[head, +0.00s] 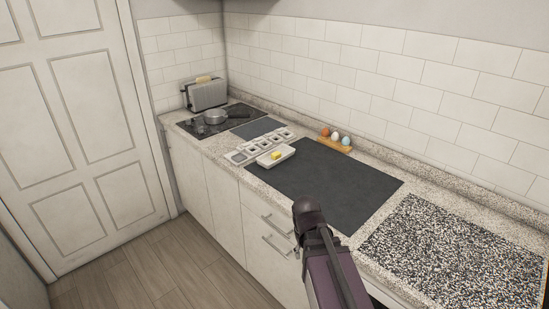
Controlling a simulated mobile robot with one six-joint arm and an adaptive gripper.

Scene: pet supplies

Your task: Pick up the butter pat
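A small yellow butter pat (276,155) sits on a white rectangular dish (286,152). The dish stands on the counter at the left end of a large dark mat (330,185). My arm comes up from the bottom of the head view, in front of the counter and to the right of the butter. Its end is a dark rounded part near the counter's front edge. The gripper's fingers cannot be made out, and nothing touches the butter pat.
Several small white containers (241,156) stand in a row just behind and left of the dish. An egg holder (334,144) with coloured eggs is by the wall. A pan (216,116) and toaster (207,93) stand far left. The dark mat is mostly clear.

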